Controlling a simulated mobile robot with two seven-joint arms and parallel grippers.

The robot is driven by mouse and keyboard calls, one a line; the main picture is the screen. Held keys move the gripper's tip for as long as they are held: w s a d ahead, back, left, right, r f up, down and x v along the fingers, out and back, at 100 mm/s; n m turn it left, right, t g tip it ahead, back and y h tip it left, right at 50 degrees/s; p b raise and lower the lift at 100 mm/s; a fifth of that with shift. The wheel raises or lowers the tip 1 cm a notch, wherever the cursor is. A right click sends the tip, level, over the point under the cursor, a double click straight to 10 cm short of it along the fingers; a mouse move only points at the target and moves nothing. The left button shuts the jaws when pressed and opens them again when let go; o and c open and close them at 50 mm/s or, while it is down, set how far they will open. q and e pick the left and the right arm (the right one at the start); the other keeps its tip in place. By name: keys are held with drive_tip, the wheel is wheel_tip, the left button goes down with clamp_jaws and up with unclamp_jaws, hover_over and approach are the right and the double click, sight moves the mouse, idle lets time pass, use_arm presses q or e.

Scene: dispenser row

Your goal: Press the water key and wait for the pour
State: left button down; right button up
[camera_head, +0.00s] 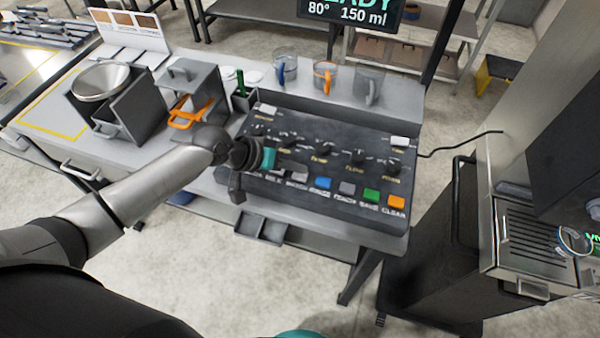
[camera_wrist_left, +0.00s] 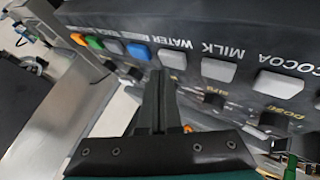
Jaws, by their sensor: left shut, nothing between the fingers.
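The key panel (camera_head: 330,160) is a dark sloped console with a row of keys along its front edge. The water key (camera_wrist_left: 172,58) is grey, between the milk key (camera_wrist_left: 218,68) and the blue key (camera_wrist_left: 138,50); the wrist view shows the labels upside down. My left gripper (camera_head: 237,196) is shut and empty, pointing down over the panel's front left side. In the wrist view its fingertips (camera_wrist_left: 160,74) appear close beside the water key; I cannot tell whether they touch it. A display (camera_head: 352,12) shows "80° 150 ml" under a partly cut word ending in "ADY". My right gripper is out of view.
A grey frame (camera_head: 195,85) with an orange-handled item (camera_head: 190,112) and a steel bowl (camera_head: 100,80) stand left. A dark cabinet (camera_head: 420,240) stands right.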

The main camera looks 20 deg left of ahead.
sight(296, 177)
use_arm(q)
drive_tip(key=shift+f+b, duration=0.35)
drive_tip(key=shift+f, duration=0.4)
idle(0.6)
drive_tip(key=shift+r, duration=0.15)
drive_tip(key=shift+r+p, duration=0.8)
drive_tip(key=shift+p, duration=0.2)
wheel_tip(296, 177, up, 5)
drive_tip(key=p, duration=0.5)
